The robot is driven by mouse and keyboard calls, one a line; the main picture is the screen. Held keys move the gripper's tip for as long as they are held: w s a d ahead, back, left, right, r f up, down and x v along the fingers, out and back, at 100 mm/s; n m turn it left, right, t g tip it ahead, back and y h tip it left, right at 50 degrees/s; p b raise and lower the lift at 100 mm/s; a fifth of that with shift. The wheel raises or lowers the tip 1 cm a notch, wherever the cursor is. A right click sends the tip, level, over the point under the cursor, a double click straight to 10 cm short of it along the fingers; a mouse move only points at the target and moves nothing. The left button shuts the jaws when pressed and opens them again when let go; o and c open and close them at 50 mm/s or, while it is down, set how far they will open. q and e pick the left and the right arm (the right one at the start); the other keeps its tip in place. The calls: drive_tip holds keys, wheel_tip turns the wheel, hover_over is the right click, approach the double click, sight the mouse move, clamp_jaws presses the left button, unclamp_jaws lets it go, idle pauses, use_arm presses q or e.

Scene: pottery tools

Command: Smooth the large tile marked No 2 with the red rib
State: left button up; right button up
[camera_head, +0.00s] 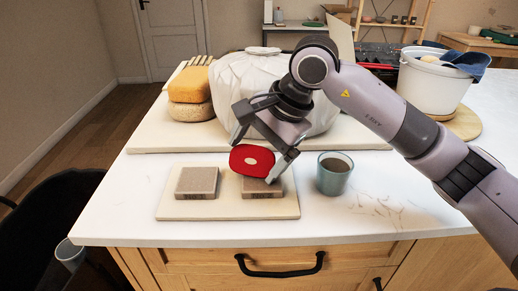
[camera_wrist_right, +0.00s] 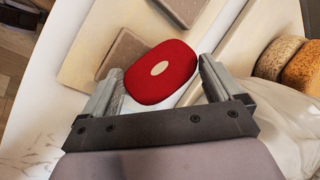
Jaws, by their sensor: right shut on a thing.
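My right gripper (camera_head: 252,161) is shut on the red rib (camera_head: 240,158), a rounded flat piece with a pale hole in its middle. It holds the rib over the back of the right tile (camera_head: 262,191); whether they touch I cannot tell. The right wrist view also shows the rib (camera_wrist_right: 178,82) between the fingers, with a tile (camera_wrist_right: 122,52) beside it. A second grey-brown tile (camera_head: 197,181) lies to the left on the same pale board (camera_head: 230,211). Marks on the tiles' front edges are too small to read. My left gripper is not in view.
A teal cup (camera_head: 333,175) with dark contents stands right of the board. Behind are a white wrapped bundle (camera_head: 240,88), stacked sponge-like blocks (camera_head: 190,85) and a white bucket (camera_head: 432,82). The counter's front left strip (camera_head: 122,215) is clear.

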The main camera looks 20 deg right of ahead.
drive_tip(key=shift+s+a+f, duration=0.1)
drive_tip(key=shift+s+a, duration=0.4)
drive_tip(key=shift+s, duration=0.15)
drive_tip(key=shift+s+a+b, duration=0.4)
drive_tip(key=shift+s+a, duration=0.15)
drive_tip(key=shift+s, duration=0.15)
drive_tip(key=shift+r, duration=0.25)
drive_tip(key=shift+r+p, duration=0.65)
drive_tip(key=shift+r, duration=0.4)
